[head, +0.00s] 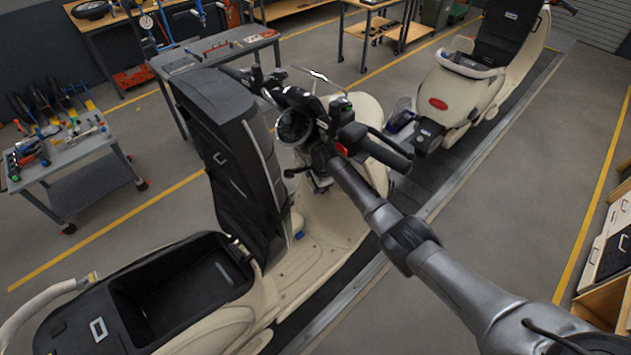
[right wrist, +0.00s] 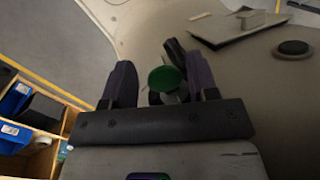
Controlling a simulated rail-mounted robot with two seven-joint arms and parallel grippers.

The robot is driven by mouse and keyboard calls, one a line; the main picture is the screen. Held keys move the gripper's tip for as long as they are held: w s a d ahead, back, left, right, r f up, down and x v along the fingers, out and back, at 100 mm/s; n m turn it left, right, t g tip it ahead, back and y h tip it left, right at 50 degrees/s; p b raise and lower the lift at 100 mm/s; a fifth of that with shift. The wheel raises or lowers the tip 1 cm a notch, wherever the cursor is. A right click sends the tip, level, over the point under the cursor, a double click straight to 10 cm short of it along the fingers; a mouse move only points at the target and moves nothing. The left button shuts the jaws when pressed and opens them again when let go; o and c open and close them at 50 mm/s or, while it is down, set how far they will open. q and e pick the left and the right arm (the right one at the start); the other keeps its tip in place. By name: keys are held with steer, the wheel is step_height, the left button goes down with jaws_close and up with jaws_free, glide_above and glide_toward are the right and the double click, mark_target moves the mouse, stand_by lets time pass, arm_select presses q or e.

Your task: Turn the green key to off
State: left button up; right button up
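The green key (right wrist: 166,78) shows in the right wrist view as a round green head above a paler metal part. My right gripper (right wrist: 163,84) has one dark finger on each side of the key. The fingers are spread, with a gap to the key on the left and a smaller one on the right; I cannot tell whether either touches it. In the head view my right arm reaches from the lower right to the scooter (head: 335,235) below its handlebar (head: 385,150). The fingers and key cannot be made out there. My left gripper is not in view.
The raised black seat (head: 235,150) and open storage bin (head: 185,290) are left of the handlebar. A second scooter (head: 462,95) stands farther along the conveyor. A tool cart (head: 70,150) stands left.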

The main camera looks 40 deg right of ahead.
steer(key=shift+o, duration=1)
steer(key=shift+d+r, duration=0.1)
steer(key=shift+d, duration=0.1)
steer(key=shift+r, duration=0.1)
steer(key=shift+s+r, duration=0.1)
steer(key=shift+r, duration=0.4)
steer(key=s+d+r+b, duration=0.1)
steer(key=s+r+b, duration=0.2)
steer(key=s, duration=1)
steer(key=shift+r, duration=0.2)
steer(key=shift+s, duration=0.1)
